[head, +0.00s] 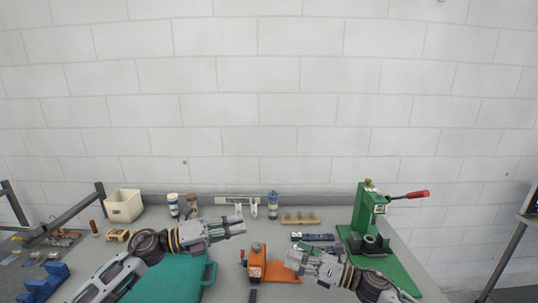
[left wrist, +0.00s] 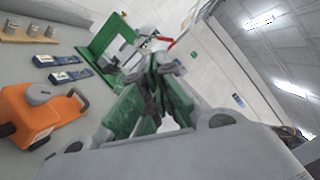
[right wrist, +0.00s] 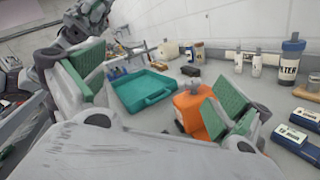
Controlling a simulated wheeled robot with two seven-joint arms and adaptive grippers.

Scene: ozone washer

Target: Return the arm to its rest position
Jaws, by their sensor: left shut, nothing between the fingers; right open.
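My left gripper (head: 240,227) is shut and empty, raised above the teal case and pointing right. Its closed green-padded fingers fill the middle of the left wrist view (left wrist: 150,95). My right gripper (head: 294,258) is low over the table, beside the orange device (head: 257,266). Its green pads stand wide apart in the right wrist view (right wrist: 160,85), with nothing held between them. The orange device shows behind the right-hand pad there; I cannot tell whether they touch.
The teal case (head: 165,279) lies under my left arm. A green press (head: 366,220) with a red handle stands at right. Blue boxes (head: 312,237), a wooden rack (head: 300,218), a blue-capped bottle (head: 272,205) and a white bin (head: 124,206) stand further back. Free tabletop (head: 225,270) shows between the arms.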

